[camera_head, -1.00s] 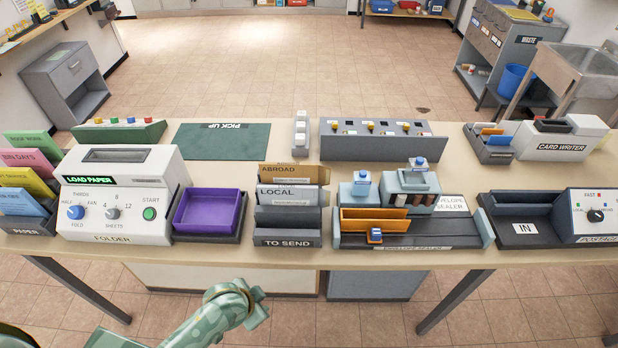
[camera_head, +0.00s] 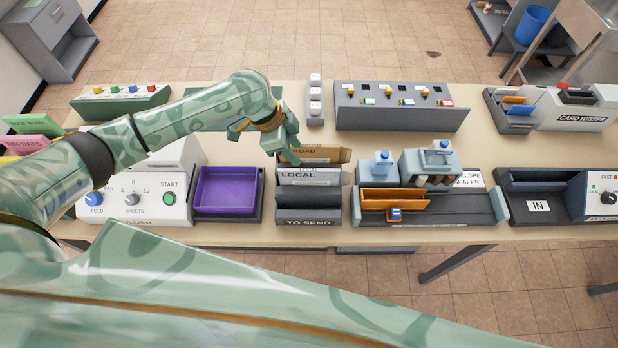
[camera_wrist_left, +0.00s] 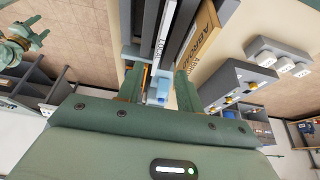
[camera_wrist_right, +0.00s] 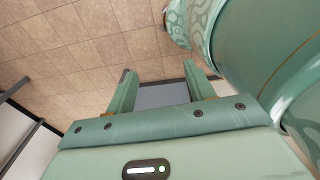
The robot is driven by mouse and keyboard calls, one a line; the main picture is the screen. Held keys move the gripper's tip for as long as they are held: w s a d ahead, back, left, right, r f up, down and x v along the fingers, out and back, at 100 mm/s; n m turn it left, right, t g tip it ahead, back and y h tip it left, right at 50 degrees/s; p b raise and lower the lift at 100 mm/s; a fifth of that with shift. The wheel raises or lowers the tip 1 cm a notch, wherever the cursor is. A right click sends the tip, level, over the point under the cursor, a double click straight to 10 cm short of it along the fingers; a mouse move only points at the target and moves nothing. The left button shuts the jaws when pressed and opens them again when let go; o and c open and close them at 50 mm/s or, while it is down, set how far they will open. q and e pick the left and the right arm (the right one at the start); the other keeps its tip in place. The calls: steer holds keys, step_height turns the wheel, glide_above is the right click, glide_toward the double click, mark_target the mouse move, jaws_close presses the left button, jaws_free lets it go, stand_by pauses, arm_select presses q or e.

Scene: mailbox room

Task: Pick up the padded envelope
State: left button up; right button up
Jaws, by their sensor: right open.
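A tan-brown piece marked ABROAD (camera_head: 333,155) stands upright in the rear slot of the grey TO SEND rack (camera_head: 308,214). It looks like the padded envelope, but I cannot be sure. It also shows in the left wrist view (camera_wrist_left: 206,42). My left gripper (camera_head: 286,150) is at the left end of this piece, partly covering its label. In the left wrist view the left gripper's fingers (camera_wrist_left: 159,88) are apart, with nothing clearly held. My right gripper (camera_wrist_right: 161,88) is open and empty above the floor in the right wrist view.
A purple tray (camera_head: 226,190) is left of the rack, beside the folder machine (camera_head: 165,196). The envelope sealer (camera_head: 430,207) is to the right. A grey switch box (camera_head: 400,118) stands behind. My arm hides much of the green pick-up mat (camera_head: 200,124).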

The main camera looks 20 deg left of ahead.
mark_target(307, 169)
arm_select(q)
steer(key=x, duration=0.3)
steer(key=shift+w+d+f, duration=0.1)
steer(key=shift+w+f, duration=0.05)
steer(key=shift+w, duration=0.05)
steer(key=shift+d+f, duration=0.15)
steer(key=shift+f, duration=0.1)
steer(key=shift+d+f, duration=0.1)
steer(key=shift+f, duration=0.2)
steer(key=b+x, duration=0.1)
steer(key=x, duration=0.3)
steer(key=shift+s+f, duration=0.1)
steer(key=shift+f, duration=0.25)
arm_select(e)
steer(key=shift+w+a+f, duration=0.3)
steer(key=shift+w+f, duration=0.3)
steer(key=shift+w, duration=0.1)
arm_select(q)
steer(key=shift+f, duration=0.2)
arm_select(e)
steer(key=shift+s+d, duration=0.1)
steer(key=shift+d, duration=0.15)
arm_select(q)
jaws_close()
